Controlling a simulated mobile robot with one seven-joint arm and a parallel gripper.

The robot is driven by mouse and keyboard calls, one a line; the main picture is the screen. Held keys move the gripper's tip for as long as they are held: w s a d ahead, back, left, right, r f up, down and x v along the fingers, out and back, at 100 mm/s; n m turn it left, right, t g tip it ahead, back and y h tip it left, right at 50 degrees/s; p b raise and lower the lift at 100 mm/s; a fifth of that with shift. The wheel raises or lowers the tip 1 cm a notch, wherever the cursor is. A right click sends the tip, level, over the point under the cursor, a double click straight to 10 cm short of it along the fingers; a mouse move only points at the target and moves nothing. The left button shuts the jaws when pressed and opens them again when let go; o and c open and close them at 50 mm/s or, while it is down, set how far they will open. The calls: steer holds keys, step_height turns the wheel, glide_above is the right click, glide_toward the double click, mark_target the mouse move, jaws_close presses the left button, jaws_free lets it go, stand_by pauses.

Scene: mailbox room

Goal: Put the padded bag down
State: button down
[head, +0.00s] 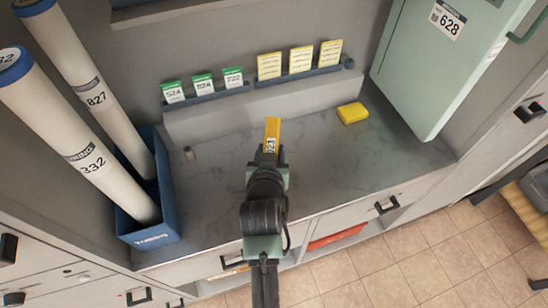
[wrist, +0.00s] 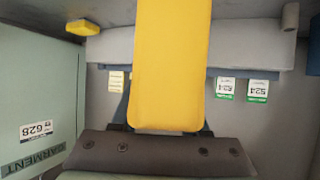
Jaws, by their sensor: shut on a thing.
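The padded bag (head: 272,130), yellow with a white label, is held in my gripper (head: 270,156). In the head view it sticks out beyond the fingers, over the grey stone-look counter (head: 330,165). In the wrist view the bag (wrist: 171,65) fills the middle of the picture as a long yellow shape with rounded corners. My gripper is shut on its near end. The head view looks down, so I cannot tell how far the bag is above the counter.
A small yellow block (head: 352,113) lies on the counter at the right. A blue bin (head: 160,222) with two long tubes stands at the left. Several green and yellow cards line the back ledge (head: 250,109). A green cabinet (head: 430,75) stands at the right. The counter's middle right is clear.

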steer(key=shift+w+f, duration=0.1)
steer(key=shift+f, duration=1.9)
steer(key=shift+f, duration=0.15)
steer(key=shift+c, duration=2)
jaws_free()
steer(key=shift+r, duration=0.25)
steer(key=v, duration=1.2)
steer(key=shift+f, duration=0.15)
